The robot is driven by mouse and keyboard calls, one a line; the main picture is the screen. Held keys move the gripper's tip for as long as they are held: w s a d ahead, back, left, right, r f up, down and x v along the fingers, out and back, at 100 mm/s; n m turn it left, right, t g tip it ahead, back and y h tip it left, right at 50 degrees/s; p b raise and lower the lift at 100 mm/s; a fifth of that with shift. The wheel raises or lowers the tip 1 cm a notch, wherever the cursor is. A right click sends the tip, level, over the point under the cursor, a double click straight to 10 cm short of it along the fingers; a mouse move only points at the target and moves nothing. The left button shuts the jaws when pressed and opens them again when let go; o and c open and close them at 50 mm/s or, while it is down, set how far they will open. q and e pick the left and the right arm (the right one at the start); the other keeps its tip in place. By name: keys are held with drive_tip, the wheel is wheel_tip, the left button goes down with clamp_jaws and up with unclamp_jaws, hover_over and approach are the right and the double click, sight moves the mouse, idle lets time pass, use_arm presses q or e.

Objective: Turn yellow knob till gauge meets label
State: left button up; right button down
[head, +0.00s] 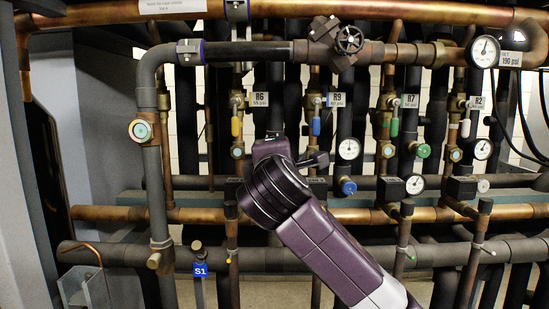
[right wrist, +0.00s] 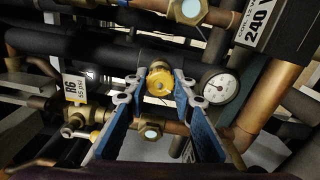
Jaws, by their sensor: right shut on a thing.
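In the right wrist view the yellow knob (right wrist: 159,80) sits between the tips of the two blue fingers of my right gripper (right wrist: 157,88), which is shut on it. A round white gauge (right wrist: 220,88) is just right of the knob; its needle is too small to read surely. A white R6 label (right wrist: 74,88), seemingly 55 psi, hangs at the left. In the head view the R6 label (head: 260,99) is above my right wrist. My right gripper (head: 270,148) is mostly hidden behind its own wrist there, as are the knob and its gauge. My left gripper is out of view.
Copper and dark pipes crowd the rack around the gripper. In the head view a blue knob (head: 348,187), a green knob (head: 422,150) and another gauge (head: 348,149) stand right of my wrist. A large gauge (head: 485,51) is at the upper right.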

drive_tip(key=shift+m, duration=0.5)
drive_tip(key=c, duration=1.6)
unclamp_jaws()
drive_tip(key=s, duration=1.2)
